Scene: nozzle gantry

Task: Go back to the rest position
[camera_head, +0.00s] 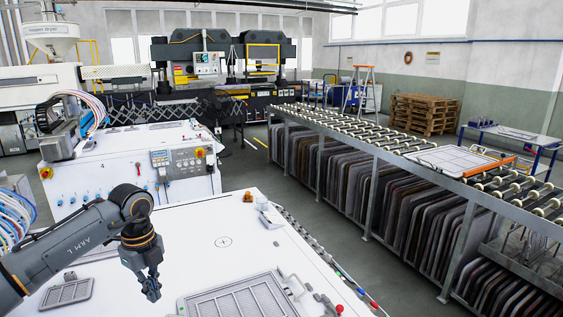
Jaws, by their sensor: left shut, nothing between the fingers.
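My left gripper (150,288) hangs at the end of my dark grey arm, which comes in from the left. Its fingers point down over the white machine top (190,240) and are shut with nothing between them. It is apart from the nozzle-like grey tray (238,300) to its right and the smaller grey plate (68,293) to its left. My right gripper is not in view.
A roller conveyor (370,135) runs along the right, with a tray (450,160) on it and many panels stored below. A white control cabinet (130,180) stands behind my arm. A small orange part (248,197) sits on the machine top. Grey floor lies between machine and conveyor.

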